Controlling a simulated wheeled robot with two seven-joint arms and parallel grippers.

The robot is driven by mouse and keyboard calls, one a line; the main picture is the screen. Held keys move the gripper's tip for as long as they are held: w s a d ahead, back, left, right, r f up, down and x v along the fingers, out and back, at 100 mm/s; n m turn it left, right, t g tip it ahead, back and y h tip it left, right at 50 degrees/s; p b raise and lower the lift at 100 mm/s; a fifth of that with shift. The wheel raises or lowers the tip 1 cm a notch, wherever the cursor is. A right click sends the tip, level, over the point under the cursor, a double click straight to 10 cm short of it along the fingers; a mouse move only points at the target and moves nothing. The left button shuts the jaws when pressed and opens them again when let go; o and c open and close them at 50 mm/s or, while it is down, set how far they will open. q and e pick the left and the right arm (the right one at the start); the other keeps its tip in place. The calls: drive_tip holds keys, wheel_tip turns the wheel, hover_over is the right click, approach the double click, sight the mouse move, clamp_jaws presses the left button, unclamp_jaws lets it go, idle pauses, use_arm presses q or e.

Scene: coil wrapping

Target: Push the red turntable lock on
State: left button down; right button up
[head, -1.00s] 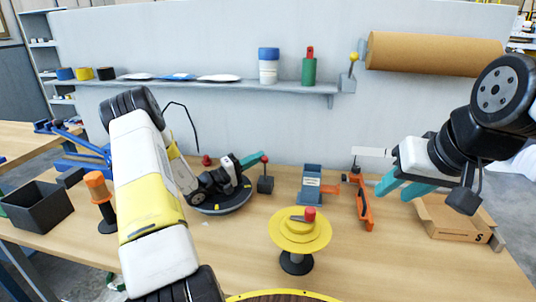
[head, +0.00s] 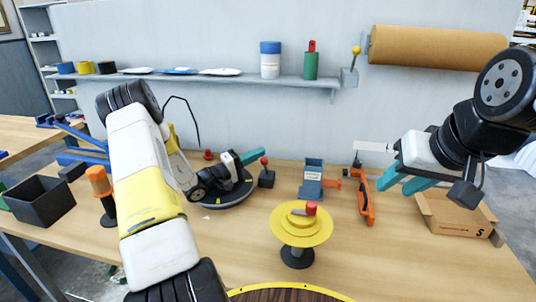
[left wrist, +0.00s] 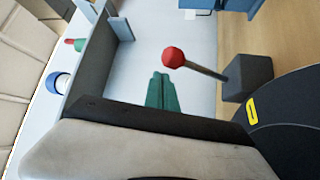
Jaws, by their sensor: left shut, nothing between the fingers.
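The red-knobbed lock lever (head: 264,162) stands on a small dark grey block beside the black turntable (head: 232,203). In the left wrist view its red ball (left wrist: 173,57) sits on a slanted rod rising from the grey block (left wrist: 247,77). My left gripper (head: 252,156) has teal fingers and is shut and empty. It is over the turntable, with its tips close to the knob; contact cannot be told. Its fingers show in the left wrist view (left wrist: 160,92), apart from the ball in the picture. My right gripper (head: 402,183) is open and empty at the right.
A yellow stand (head: 300,228) with a red knob is at front centre. A blue holder (head: 312,180) and an orange tool (head: 365,195) stand right of the lever. A black bin (head: 42,204) and an orange-topped post (head: 101,190) are at left. A cardboard box (head: 455,217) lies at right.

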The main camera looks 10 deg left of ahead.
use_arm(q)
drive_tip(key=s+d+r, duration=0.2)
drive_tip(key=s, duration=0.5)
drive_tip(key=s+d+r, duration=0.2)
drive_tip(key=s, duration=0.6)
drive_tip(key=shift+s+d+r, duration=0.15)
drive_tip(key=shift+d+r, duration=0.2)
drive_tip(key=shift+r, duration=0.05)
